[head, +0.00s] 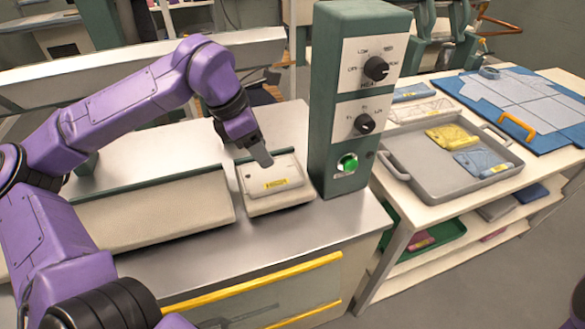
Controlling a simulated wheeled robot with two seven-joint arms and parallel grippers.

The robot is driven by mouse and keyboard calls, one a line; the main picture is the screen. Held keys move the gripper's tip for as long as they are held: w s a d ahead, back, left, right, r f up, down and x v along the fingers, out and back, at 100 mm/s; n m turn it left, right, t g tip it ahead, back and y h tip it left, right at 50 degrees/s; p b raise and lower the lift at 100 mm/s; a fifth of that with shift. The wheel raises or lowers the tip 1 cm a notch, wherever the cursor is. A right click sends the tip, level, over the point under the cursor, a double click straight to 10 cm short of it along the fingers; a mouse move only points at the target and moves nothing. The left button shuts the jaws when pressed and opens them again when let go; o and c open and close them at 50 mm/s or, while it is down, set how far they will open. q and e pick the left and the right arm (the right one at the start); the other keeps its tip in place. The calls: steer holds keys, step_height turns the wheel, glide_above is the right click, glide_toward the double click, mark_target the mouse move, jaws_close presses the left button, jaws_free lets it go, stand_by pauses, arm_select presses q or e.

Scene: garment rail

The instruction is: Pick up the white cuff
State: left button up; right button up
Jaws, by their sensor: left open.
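The white cuff (276,176), a flat pale piece with a small yellow label, lies on the small padded block (277,203) of the metal-topped bench, just left of the green control box. My left gripper (261,159) reaches down from the left over the cuff's far edge. It is open, with its fingertips at or just above the cuff; I cannot tell whether they touch it. The gripper hides a little of the cuff's far side. My right gripper is not in view.
The green control box (327,125) with dials and a green button stands close right of the cuff. A grey tray (437,188) on the right table holds yellow and blue pieces. A long padded board (160,213) lies left of the cuff. Bare metal (240,244) shows in front.

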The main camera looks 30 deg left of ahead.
mark_target(276, 183)
arm_select(q)
steer(key=f, duration=0.1)
steer(key=d+f, duration=0.1)
steer(key=f, duration=0.1)
steer(key=shift+s+f+p, duration=0.1)
steer(key=shift+p, duration=0.2)
steer(key=shift+f, duration=0.4)
steer(key=p+x, duration=0.1)
steer(key=x, duration=0.4)
steer(key=shift+s+a, duration=0.1)
steer(key=shift+f, duration=0.4)
jaws_close()
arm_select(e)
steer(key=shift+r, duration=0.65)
